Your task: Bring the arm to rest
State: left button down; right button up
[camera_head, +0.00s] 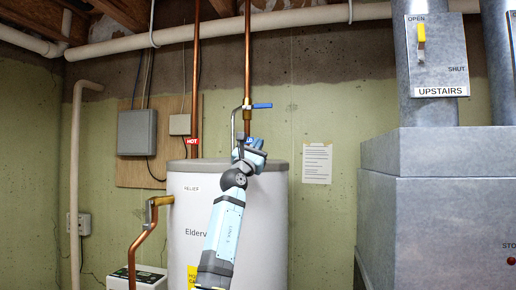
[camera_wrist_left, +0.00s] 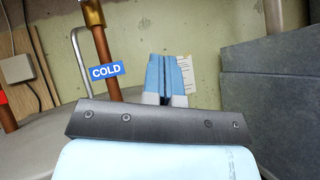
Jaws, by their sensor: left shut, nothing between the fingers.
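My left arm (camera_head: 223,235) reaches up in front of the white water heater (camera_head: 265,215) in the head view. My left gripper (camera_head: 256,146) is at the heater's top edge, just below the cold pipe's blue valve handle (camera_head: 262,106). In the left wrist view its two blue fingers (camera_wrist_left: 170,75) are together with nothing between them. The blue COLD tag (camera_wrist_left: 107,71) hangs on the copper pipe (camera_wrist_left: 101,45) to the left of the fingers. I cannot tell how far the fingers are from the wall. My right gripper is in neither view.
A grey metal furnace (camera_head: 440,185) with ducts and an UPSTAIRS lever (camera_head: 421,38) stands on the right. A paper sheet (camera_head: 317,163) is on the green wall. A copper pipe with a brass fitting (camera_head: 155,203) juts out left of the heater. Pipes cross overhead.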

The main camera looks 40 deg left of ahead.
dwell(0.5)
